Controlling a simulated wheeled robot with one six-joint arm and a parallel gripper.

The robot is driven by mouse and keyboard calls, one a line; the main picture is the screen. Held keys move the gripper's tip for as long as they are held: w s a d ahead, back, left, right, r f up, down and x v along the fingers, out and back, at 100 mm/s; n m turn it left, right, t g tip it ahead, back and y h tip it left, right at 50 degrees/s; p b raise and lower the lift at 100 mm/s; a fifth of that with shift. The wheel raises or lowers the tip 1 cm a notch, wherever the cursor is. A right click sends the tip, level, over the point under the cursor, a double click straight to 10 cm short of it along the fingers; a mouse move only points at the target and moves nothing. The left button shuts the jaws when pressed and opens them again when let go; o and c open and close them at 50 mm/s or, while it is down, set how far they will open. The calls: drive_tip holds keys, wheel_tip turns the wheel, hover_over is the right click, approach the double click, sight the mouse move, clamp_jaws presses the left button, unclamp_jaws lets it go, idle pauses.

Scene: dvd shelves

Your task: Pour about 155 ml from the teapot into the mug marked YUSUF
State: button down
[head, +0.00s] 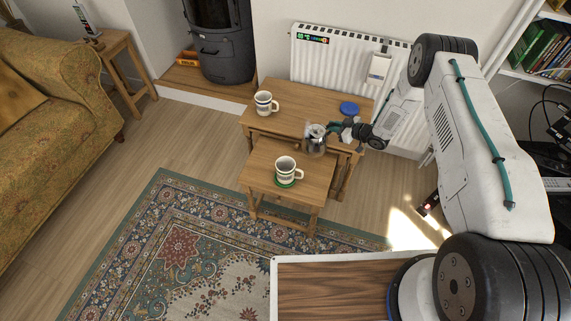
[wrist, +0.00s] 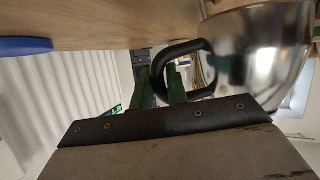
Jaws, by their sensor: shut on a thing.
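The shiny metal teapot (head: 316,143) is at the front edge of the higher table, and its body fills the right of the wrist view (wrist: 255,55). My gripper (head: 334,129) is shut on the teapot's black handle (wrist: 178,62). The teapot looks about upright; I cannot tell whether it touches the table. One striped mug (head: 286,168) stands on a green coaster (head: 288,182) on the lower table, in front of the teapot. Another striped mug (head: 264,103) stands at the left of the higher table. Neither mug's name is readable, so I cannot tell which is YUSUF.
A blue disc (head: 349,108) lies on the higher table (head: 300,94), right of its middle. The lower table (head: 262,157) stands in front, partly under it. A white radiator (head: 340,62) is behind. A patterned rug (head: 180,235) and bare floor lie left and in front.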

sight(322, 127)
drive_tip(key=shift+r, duration=0.15)
drive_tip(key=shift+s+a+r+n+h, duration=0.4)
drive_tip(key=shift+s+a+r+n, duration=0.2)
drive_tip(key=shift+r+n, duration=0.2)
drive_tip(key=s+a+r+n, duration=0.1)
drive_tip(key=s+a+n+t+h, duration=0.1)
drive_tip(key=shift+a+r, duration=0.3)
drive_tip(key=shift+r, duration=0.1)
drive_tip(key=shift+s+a+r+n+t+h, duration=0.35)
drive_tip(key=shift+s+a+r, duration=0.15)
drive_tip(key=shift+r, duration=0.2)
drive_tip(key=shift+s+a+r+n+t+h, duration=0.25)
drive_tip(key=shift+s+a+r+n, duration=0.1)
drive_tip(key=shift+a+r, duration=0.25)
drive_tip(key=shift+s+a+r+n+t+h, duration=0.15)
drive_tip(key=shift+s+a+r+n, duration=0.15)
drive_tip(key=shift+r, duration=0.2)
drive_tip(key=shift+s+a+r+n+t+h, duration=0.1)
drive_tip(key=shift+s+a+r+n+t, duration=0.15)
drive_tip(key=shift+r, duration=0.25)
drive_tip(key=shift+s+a+r+n+t+h, duration=0.1)
drive_tip(key=shift+s+a+r+n+h, duration=0.1)
drive_tip(key=shift+r+n, duration=0.25)
drive_tip(key=shift+s+a+r, duration=0.2)
drive_tip(key=shift+a+r, duration=0.1)
drive_tip(key=shift+r, duration=0.25)
drive_tip(key=shift+s+a+r+n+t+h+p, duration=0.4)
drive_tip(key=shift+s+a+r+n+t, duration=0.35)
drive_tip(key=shift+a+r+n, duration=0.3)
idle(0.5)
